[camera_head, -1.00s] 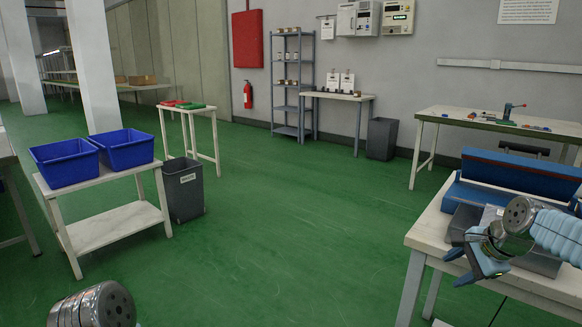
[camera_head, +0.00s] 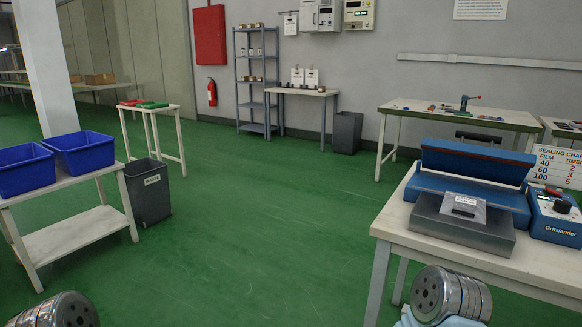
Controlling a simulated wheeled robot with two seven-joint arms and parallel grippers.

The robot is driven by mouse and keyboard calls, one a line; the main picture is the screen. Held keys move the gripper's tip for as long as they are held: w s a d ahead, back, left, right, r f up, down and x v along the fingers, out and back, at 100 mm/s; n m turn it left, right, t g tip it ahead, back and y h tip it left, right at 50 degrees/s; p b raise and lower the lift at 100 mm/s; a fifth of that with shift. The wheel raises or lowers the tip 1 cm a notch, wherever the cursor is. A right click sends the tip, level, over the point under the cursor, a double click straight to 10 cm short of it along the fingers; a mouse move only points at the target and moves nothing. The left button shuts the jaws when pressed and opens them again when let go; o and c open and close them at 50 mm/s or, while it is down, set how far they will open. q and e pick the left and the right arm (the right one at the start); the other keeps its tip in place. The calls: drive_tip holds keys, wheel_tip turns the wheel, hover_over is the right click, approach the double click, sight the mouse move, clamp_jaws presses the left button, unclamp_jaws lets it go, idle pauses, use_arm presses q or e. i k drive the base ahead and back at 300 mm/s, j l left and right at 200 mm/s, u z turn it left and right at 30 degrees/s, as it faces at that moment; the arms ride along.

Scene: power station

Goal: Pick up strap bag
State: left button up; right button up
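A small flat clear bag (camera_head: 463,207) with a pale label, which looks like the strap bag, lies on the dark grey plate (camera_head: 430,226) in front of the blue sealing machine (camera_head: 470,190). It is on the white table (camera_head: 405,233) at the right. Only round metal joints of my arms show at the bottom edge, one at the left corner and one in front of this table. The fingers of both my grippers are out of frame. Nothing covers the bag.
A blue control box (camera_head: 556,217) and a sealing chart (camera_head: 557,166) stand right of the machine. Blue bins (camera_head: 82,153) sit on a white cart at left, beside a grey waste bin (camera_head: 148,192). The green floor (camera_head: 250,230) between is clear.

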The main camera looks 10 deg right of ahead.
sight(464, 206)
drive_tip(key=z, duration=1.35)
